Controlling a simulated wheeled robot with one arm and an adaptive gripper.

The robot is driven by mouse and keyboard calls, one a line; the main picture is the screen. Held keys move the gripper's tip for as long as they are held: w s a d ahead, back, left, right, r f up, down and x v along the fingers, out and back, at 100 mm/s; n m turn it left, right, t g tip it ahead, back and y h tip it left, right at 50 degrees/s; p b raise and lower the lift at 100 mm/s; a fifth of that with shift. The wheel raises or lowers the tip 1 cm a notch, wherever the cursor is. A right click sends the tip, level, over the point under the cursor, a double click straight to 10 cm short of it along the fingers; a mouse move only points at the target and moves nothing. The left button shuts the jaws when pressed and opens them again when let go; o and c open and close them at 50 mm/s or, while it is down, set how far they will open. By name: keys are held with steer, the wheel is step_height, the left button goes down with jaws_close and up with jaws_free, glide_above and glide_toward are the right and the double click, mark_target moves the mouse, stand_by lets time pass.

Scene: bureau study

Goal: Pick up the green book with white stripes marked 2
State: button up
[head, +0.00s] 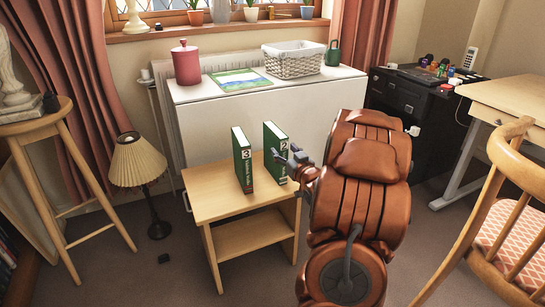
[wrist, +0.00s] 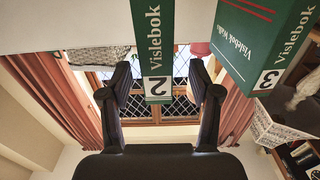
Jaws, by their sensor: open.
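The green book marked 2 (head: 275,146) stands upright on the small wooden side table (head: 213,203), with white stripes and lettering on its spine. My gripper (head: 288,163) is open and close to its spine, coming from the right. In the wrist view, which is upside down, the spine of book 2 (wrist: 159,45) lies between my two open fingers (wrist: 160,78), with a gap on each side. I cannot tell whether the fingers reach past the spine. A similar green book marked 3 (head: 242,160) stands to its left; it also shows in the wrist view (wrist: 262,45).
A white cabinet (head: 240,115) behind carries a red canister (head: 186,63), a magazine (head: 240,80) and a white basket (head: 294,60). A lamp (head: 138,163) stands left of the side table. A wooden chair (head: 490,225) is at the right. The side table's front top is clear.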

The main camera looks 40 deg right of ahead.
steer(key=shift+w+d, duration=0.35)
steer(key=shift+w, duration=0.3)
steer(key=shift+w+d+f+b, duration=0.2)
steer(key=shift+w+d+b, duration=0.05)
steer(key=shift+w+b, duration=0.35)
steer(key=b+x, duration=0.1)
steer(key=x, duration=0.2)
steer(key=shift+f+b, duration=0.1)
steer(key=shift+b, duration=0.25)
steer(key=shift+w+d, duration=0.2)
steer(key=shift+w, duration=0.35)
jaws_close()
